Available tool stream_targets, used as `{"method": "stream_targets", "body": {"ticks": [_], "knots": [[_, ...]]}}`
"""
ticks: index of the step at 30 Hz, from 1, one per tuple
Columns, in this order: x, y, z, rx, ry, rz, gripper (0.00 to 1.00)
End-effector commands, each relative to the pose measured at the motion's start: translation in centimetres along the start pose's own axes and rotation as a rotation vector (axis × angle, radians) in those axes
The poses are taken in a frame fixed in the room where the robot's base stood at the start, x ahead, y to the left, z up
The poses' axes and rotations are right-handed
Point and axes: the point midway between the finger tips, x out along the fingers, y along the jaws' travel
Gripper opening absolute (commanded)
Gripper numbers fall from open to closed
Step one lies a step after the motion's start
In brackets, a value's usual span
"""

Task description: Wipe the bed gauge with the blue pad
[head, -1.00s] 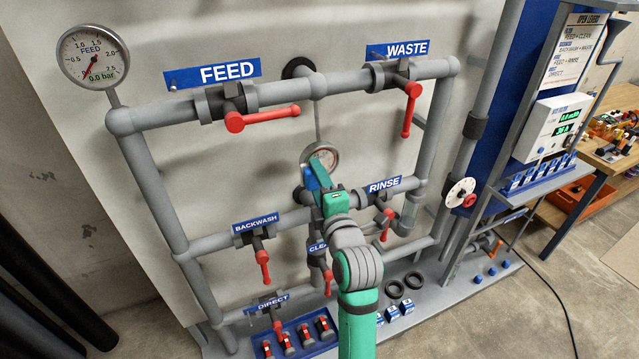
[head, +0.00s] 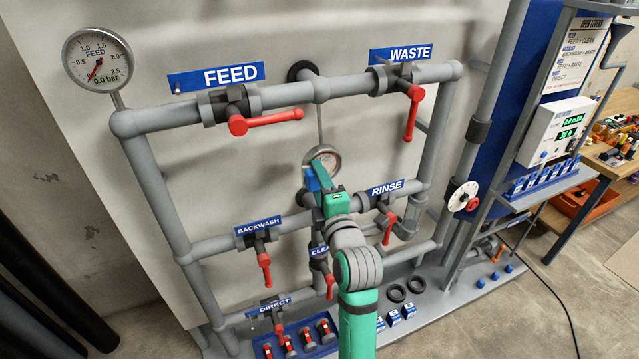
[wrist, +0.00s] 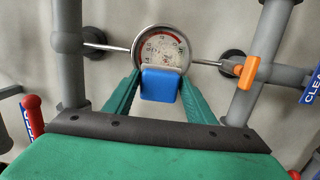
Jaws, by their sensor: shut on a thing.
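The bed gauge (head: 323,157) is a small round dial in a grey rim, in the middle of the pipe frame. In the wrist view the bed gauge (wrist: 161,47) has a pale face with dark specks and a red arc at the upper right. My gripper (head: 320,180) is shut on the blue pad (wrist: 160,85). The pad also shows in the head view (head: 311,179). In the wrist view the pad covers the lower edge of the dial. I cannot tell whether it touches the glass.
Grey pipes frame the gauge, with red valve levers at FEED (head: 264,121), WASTE (head: 411,112), BACKWASH (head: 264,268) and RINSE (head: 389,228). An orange handle (wrist: 247,72) is right of the gauge in the wrist view. A tray of red-topped parts (head: 297,338) lies below.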

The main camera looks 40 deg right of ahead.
Motion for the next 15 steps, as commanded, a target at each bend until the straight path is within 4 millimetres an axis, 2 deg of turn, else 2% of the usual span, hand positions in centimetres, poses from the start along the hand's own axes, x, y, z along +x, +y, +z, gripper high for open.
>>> {"method": "stream_targets", "body": {"ticks": [15], "knots": [[0.89, 0.06, -0.14, 0.0, 0.001, 0.001, 0.32]]}}
